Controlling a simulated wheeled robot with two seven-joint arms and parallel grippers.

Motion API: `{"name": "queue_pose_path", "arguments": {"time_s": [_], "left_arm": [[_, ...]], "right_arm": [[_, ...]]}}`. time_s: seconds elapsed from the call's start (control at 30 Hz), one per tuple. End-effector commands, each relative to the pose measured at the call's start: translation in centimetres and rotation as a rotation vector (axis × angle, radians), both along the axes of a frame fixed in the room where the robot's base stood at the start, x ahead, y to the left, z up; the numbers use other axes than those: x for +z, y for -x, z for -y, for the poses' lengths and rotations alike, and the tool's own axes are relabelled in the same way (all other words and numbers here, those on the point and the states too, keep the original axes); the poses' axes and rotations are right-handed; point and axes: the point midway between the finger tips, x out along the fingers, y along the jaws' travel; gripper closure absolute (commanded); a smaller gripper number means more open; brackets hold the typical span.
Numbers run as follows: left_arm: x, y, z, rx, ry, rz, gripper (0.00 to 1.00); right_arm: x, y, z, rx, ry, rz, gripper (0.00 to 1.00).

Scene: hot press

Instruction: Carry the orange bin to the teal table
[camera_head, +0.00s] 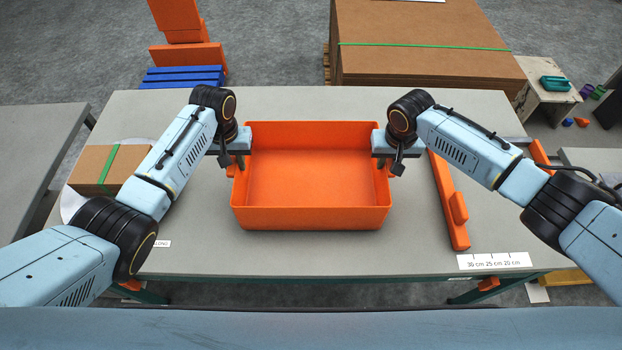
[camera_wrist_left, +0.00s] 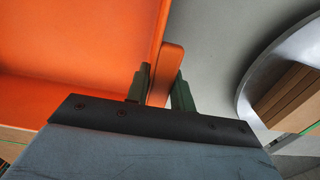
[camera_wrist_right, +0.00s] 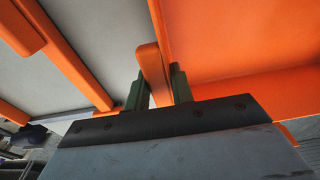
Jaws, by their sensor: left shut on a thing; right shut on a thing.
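The orange bin (camera_head: 312,219) is an open, empty, shallow box, level over the middle of a grey-topped table (camera_head: 300,105) with a dark teal frame. I cannot tell whether its base touches the tabletop. My left gripper (camera_head: 238,165) is shut on the handle at the bin's left side; the left wrist view shows the handle between its fingers (camera_wrist_left: 158,92). My right gripper (camera_head: 389,165) is shut on the handle at the right side, also clear in the right wrist view (camera_wrist_right: 158,90). The bin's underside is hidden.
A cardboard box (camera_head: 93,168) with green tape sits on a round plate (camera_head: 70,207) at the table's left. An orange bar (camera_head: 446,198) lies right of the bin, near a ruler label (camera_head: 494,261). Behind stand a large carton stack (camera_head: 425,60) and a blue pallet (camera_head: 182,77).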

Motion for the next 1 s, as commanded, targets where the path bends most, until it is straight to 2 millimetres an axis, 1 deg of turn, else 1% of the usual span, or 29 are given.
{"name": "queue_pose_path", "arguments": {"time_s": [0.2, 0.23, 0.4, 0.67, 0.77, 0.87, 0.97, 1.0], "left_arm": [[-1.1, -0.1, 0.0, 0.0, -0.001, 0.002, 1.0], [-1.2, 0.0, -0.1, 0.0, -0.002, -0.001, 0.75], [-1.0, 0.0, 0.0, 0.0, -0.001, 0.0, 0.55], [-0.9, 0.0, 0.0, 0.0, 0.0, 0.0, 0.55], [-0.4, -0.1, 0.0, 0.0, 0.001, 0.003, 0.55], [0.9, -0.1, 0.0, 0.0, 0.001, 0.005, 0.55], [2.8, -0.1, 0.0, 0.0, 0.001, 0.006, 0.55], [3.7, -0.2, 0.0, 0.0, 0.0, 0.006, 0.55]], "right_arm": [[-1.0, -0.1, 0.0, -0.001, 0.0, 0.003, 1.0], [-1.2, 0.0, 0.1, -0.001, 0.001, 0.0, 0.75], [-0.9, 0.0, 0.0, 0.0, 0.001, 0.0, 0.55], [-1.0, 0.0, 0.0, 0.0, 0.0, 0.0, 0.55], [-1.0, 0.0, 0.0, 0.0, 0.0, 0.0, 0.55], [-1.0, 0.0, 0.0, 0.0, 0.0, 0.0, 0.55], [-1.0, 0.0, 0.0, 0.0, 0.0, 0.0, 0.55], [-1.0, 0.0, 0.0, 0.0, 0.0, 0.0, 0.55]]}}
